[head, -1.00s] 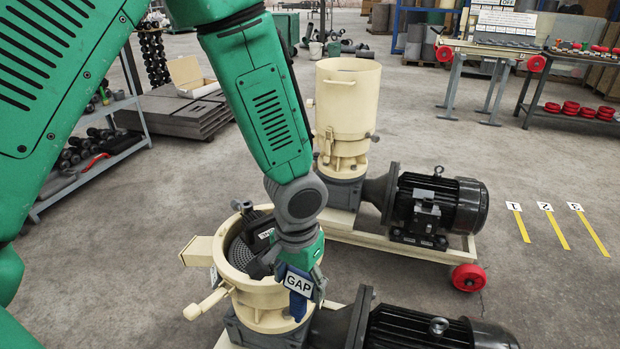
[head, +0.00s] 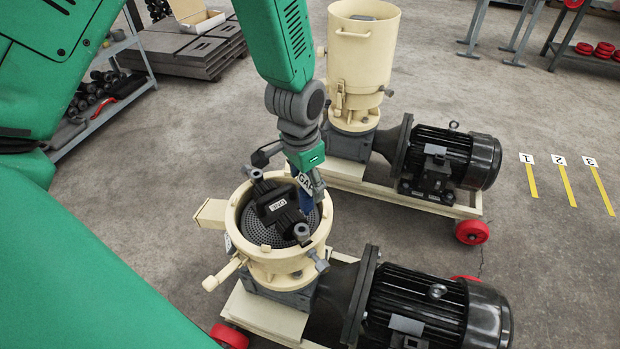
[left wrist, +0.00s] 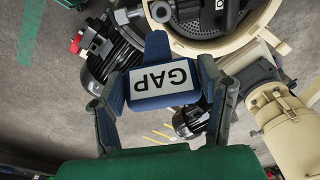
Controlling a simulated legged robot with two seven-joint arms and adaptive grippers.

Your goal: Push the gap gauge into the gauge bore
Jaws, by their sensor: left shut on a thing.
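My left gripper (head: 309,182) is shut on the gap gauge (head: 305,203), a blue piece with a white GAP label. In the head view the gauge overlaps the right inner part of the cream mill chamber (head: 237,240). The left wrist view shows the gauge (left wrist: 160,78) between the two dark fingers, label upside down, with the chamber behind it. Inside the chamber a black roller head (head: 276,206) with a white label sits over a perforated die (head: 262,236). I cannot make out the gauge bore, nor whether the gauge touches anything. My right gripper is not in view.
A black motor (head: 435,315) lies right of the chamber. A second cream mill (head: 362,60) with its motor (head: 455,160) stands behind. A shelf (head: 105,95) is at the left. Numbered yellow floor strips (head: 568,185) lie at the right, with open floor around them.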

